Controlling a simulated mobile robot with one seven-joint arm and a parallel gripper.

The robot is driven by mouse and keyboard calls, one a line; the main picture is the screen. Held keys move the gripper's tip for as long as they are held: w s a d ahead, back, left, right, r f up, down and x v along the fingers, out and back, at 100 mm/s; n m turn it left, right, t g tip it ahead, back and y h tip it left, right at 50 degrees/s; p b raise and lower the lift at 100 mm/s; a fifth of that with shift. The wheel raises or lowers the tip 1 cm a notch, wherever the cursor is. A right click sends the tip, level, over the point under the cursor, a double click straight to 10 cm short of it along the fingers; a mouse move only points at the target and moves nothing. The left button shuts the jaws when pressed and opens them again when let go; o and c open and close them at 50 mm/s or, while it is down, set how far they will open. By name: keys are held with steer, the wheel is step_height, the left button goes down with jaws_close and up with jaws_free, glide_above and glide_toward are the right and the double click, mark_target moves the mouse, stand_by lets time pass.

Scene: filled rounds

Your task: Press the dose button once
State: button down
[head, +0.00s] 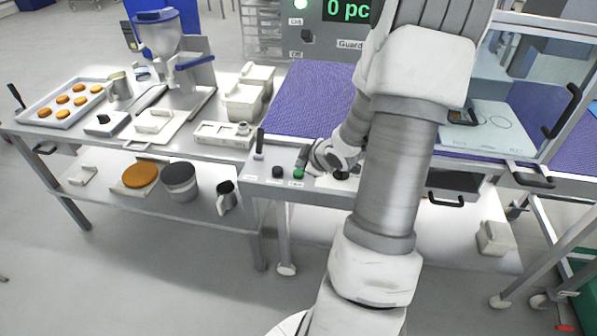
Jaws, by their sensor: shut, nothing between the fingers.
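A control panel (255,184) on the front edge of the machine carries a green button (298,174), a black knob (277,171) to its left, and a dark round control partly behind my arm to its right. Small labels sit below them, too small to read, so I cannot tell which control is the dose button. My gripper (302,160) is shut and empty, its tips pointing down close above the green button. I cannot tell whether they touch it.
A black-handled lever (259,142) stands left of the buttons. A purple belt (308,100) runs behind the panel. A tray of orange rounds (50,118) and a filling machine with a hopper (183,70) stand on the left table. My arm hides the centre right.

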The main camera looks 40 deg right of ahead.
mark_target(302, 174)
steer(key=shift+f, duration=0.1)
steer(key=shift+f+b, duration=0.3)
steer(key=shift+b, duration=0.05)
steer(key=shift+f+b, duration=0.5)
steer(key=shift+f, duration=0.1)
stand_by(0.6)
steer(key=shift+r, duration=0.15)
steer(key=shift+r+p, duration=0.85)
steer(key=shift+p, duration=0.15)
step_height(302, 174, up, 5)
steer(key=p, duration=0.5)
steer(key=shift+r, duration=0.1)
